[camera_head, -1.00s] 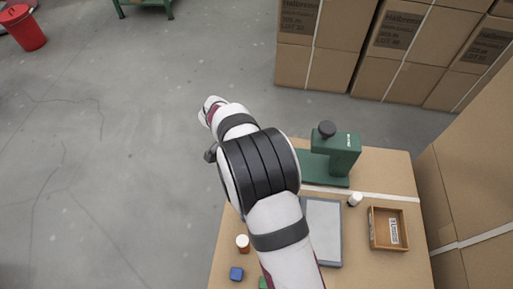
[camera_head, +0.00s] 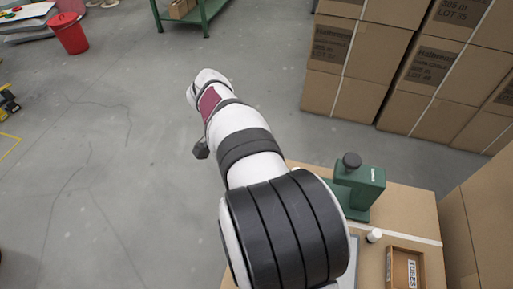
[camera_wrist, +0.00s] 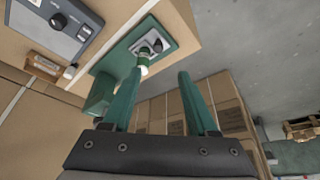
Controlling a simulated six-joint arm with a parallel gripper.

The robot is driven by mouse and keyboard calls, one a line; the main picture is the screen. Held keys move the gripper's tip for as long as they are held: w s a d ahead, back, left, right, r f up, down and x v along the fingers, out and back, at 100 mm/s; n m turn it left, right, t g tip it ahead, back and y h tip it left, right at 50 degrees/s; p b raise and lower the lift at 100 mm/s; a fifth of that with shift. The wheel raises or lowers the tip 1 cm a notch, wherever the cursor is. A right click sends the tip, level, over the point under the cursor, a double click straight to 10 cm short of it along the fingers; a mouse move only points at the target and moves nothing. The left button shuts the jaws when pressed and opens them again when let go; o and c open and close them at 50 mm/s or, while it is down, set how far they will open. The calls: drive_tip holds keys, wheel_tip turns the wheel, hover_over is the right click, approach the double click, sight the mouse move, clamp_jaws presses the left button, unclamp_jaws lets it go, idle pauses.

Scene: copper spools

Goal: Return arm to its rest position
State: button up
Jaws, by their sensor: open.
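My gripper (camera_wrist: 160,78) shows in the wrist view with its two green fingers spread apart. Nothing is between them, and it is open and empty. In the head view my white arm reaches up and left over the table's left edge and the open floor; I cannot make out the fingers there. The table (camera_head: 408,213) lies at the lower right of the head view, partly hidden behind my arm. In the wrist view the fingers are in front of the green machine (camera_wrist: 172,38).
The green machine (camera_head: 361,188) stands at the table's back edge, right of my arm. A small white bottle (camera_head: 374,236) and a brown tray (camera_head: 391,270) are nearer. Stacked cartons (camera_head: 345,62) stand behind, and a red bin (camera_head: 69,35) far left.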

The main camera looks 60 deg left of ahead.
drive_tip(key=shift+s+r, duration=0.25)
drive_tip(key=shift+r, duration=0.4)
drive_tip(key=w+d+r+m+g+h, duration=0.1)
drive_tip(key=w+d+r, duration=0.3)
drive_tip(key=d, duration=0.8)
drive_tip(key=w+d+r+m+g, duration=0.2)
drive_tip(key=w+d, duration=0.4)
drive_tip(key=d, duration=0.6)
drive_tip(key=s+d+m+g+y, duration=0.1)
drive_tip(key=s+d, duration=0.2)
drive_tip(key=d, duration=0.5)
drive_tip(key=s+d+g, duration=0.1)
drive_tip(key=s+d, duration=0.2)
drive_tip(key=d, duration=0.4)
drive_tip(key=s+d+f+m+y, duration=0.1)
drive_tip(key=s+d+f, duration=0.2)
drive_tip(key=s, duration=0.4)
drive_tip(key=shift+s+d+m+y, duration=0.3)
drive_tip(key=shift+d+y, duration=0.1)
drive_tip(key=shift+d, duration=0.2)
